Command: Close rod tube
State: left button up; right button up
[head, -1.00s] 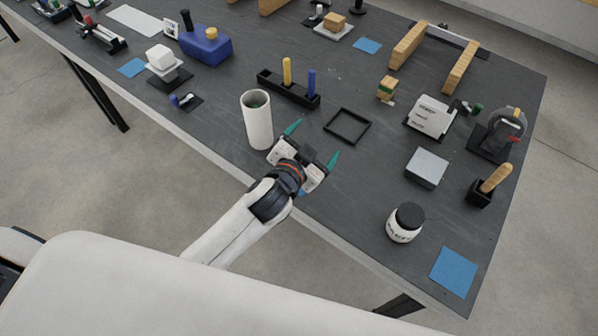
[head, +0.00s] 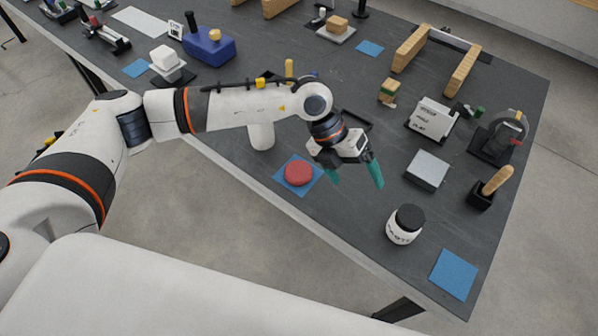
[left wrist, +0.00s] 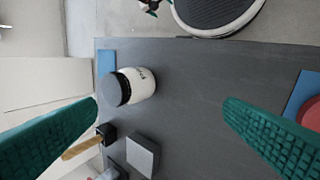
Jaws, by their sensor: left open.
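The white tube (head: 261,137) stands on the dark table. My left forearm hides its top, so I cannot see its mouth. A red round cap (head: 298,173) lies on a blue square mat (head: 283,177), to the right of and nearer than the tube. It also shows at the right edge of the left wrist view (left wrist: 313,110). My left gripper (head: 354,178) is open and empty above the table, right of the red cap. Its green fingers are wide apart in the left wrist view (left wrist: 160,130). The yellow rod's top (head: 289,67) shows behind the arm. My right gripper is not in view.
A white jar with a black lid (head: 405,224) stands right of my gripper. A grey block (head: 427,169), a wooden-handled tool in a black holder (head: 488,188) and a white labelled box (head: 432,118) are farther right. Another blue mat (head: 454,274) lies near the front corner.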

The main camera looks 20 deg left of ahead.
pick_arm(q)
jog(key=w+a+y, duration=0.2)
jog(key=a+y, duration=0.1)
jog(key=a, duration=0.3)
jog(key=w+a+t+y, duration=0.1)
jog(key=w+a+y, duration=0.2)
jog(key=a, duration=0.4)
jog(key=shift+w+a+n+t+y, duration=0.2)
jog(key=shift+w+n+t+y, duration=0.1)
jog(key=shift+n, duration=0.1)
jog(key=p, duration=0.2)
send_over(299, 172)
notch_tip(299, 172, down, 7)
jog(key=shift+r, duration=0.2)
